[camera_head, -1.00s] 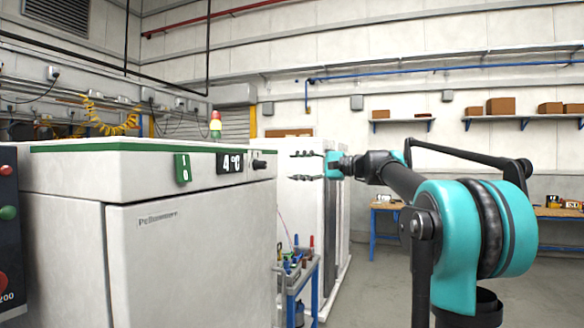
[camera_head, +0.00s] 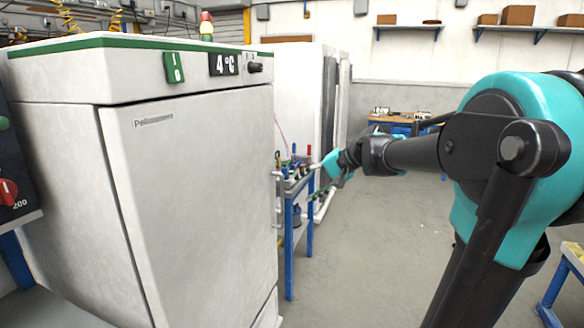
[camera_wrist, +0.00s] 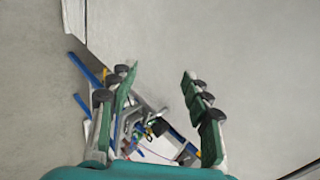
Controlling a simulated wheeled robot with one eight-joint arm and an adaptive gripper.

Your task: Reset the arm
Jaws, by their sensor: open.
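My gripper (camera_wrist: 160,112) is open in the wrist view, its two padded fingers spread apart. It looks empty, with a blue-framed tool cart beyond and below the fingers. In the head view my gripper (camera_head: 325,180) is a small teal shape at the end of my extended arm, right of the white cabinet and in front of the cart (camera_head: 290,230). The gripper's fingers are hard to make out in the head view.
A white cabinet (camera_head: 205,180) with a 4°C display fills the left. Another white cabinet (camera_head: 300,95) stands behind the cart. A control panel (camera_head: 15,170) is at the far left. Open grey floor (camera_head: 380,250) lies in the middle, with a bench (camera_head: 400,122) at the back.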

